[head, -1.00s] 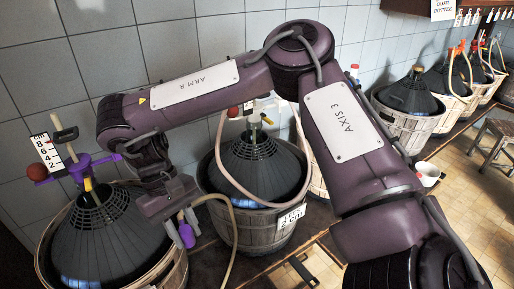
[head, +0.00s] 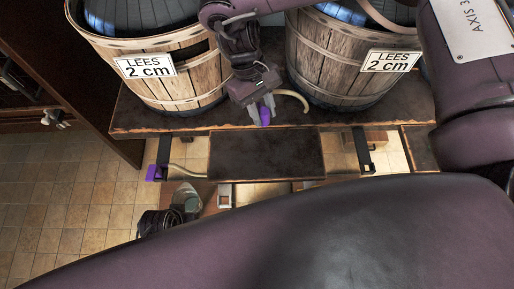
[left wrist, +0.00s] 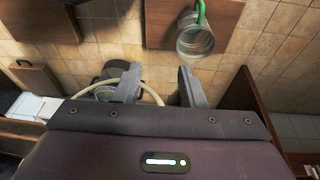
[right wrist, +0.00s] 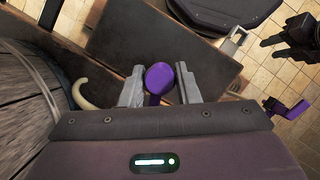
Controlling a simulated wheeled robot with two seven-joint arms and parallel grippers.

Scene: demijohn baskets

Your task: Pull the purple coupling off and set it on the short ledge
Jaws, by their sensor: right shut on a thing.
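My right gripper (head: 262,111) is shut on the purple coupling (head: 265,117) in the head view, in front of the two baskets. In the right wrist view the coupling (right wrist: 159,77) sits between the fingertips. A cream hose (head: 293,98) curves out beside the gripper and also shows in the right wrist view (right wrist: 86,96); whether it touches the coupling is hidden. A short dark ledge (head: 252,155) lies below and in front of the gripper, and the coupling is apart from it. My left gripper (left wrist: 160,88) is open and empty in the left wrist view.
Two wooden baskets (head: 178,75) (head: 333,62) with LEES labels stand on a dark shelf (head: 300,118) behind the ledge. A purple fitting (head: 155,173) is left of the ledge. A glass jar (left wrist: 195,40) with a green tube shows in the left wrist view. Tiled floor is open at left.

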